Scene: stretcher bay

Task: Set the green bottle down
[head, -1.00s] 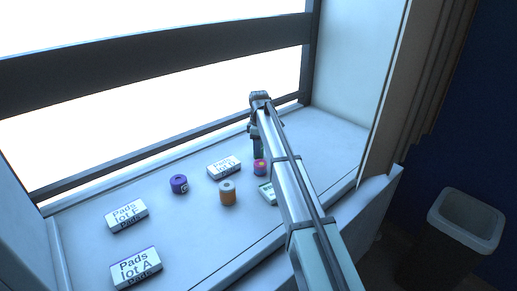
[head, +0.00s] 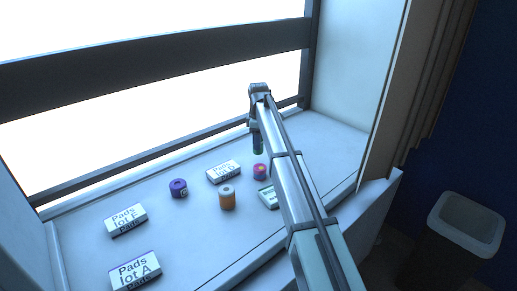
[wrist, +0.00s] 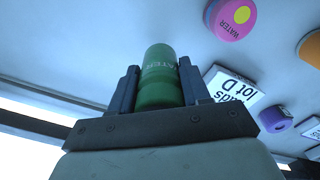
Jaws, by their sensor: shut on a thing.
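The green bottle (wrist: 158,78) stands between the two fingers of my gripper (wrist: 158,92) in the wrist view, with part of a "WATER" label showing. My gripper is shut on it. In the head view the bottle (head: 258,146) is a small dark green shape below my gripper (head: 255,130), over the back right part of the window sill (head: 325,140). My arm partly hides it. I cannot tell for certain whether its base touches the sill.
Near the bottle are a pink can (head: 260,172), a "Pads lot D" box (head: 223,172), an orange bottle (head: 227,199), a purple can (head: 179,188) and a green-white box (head: 268,198). Two more pads boxes (head: 126,219) (head: 136,271) lie left. The sill's right end is clear. A bin (head: 462,230) stands right.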

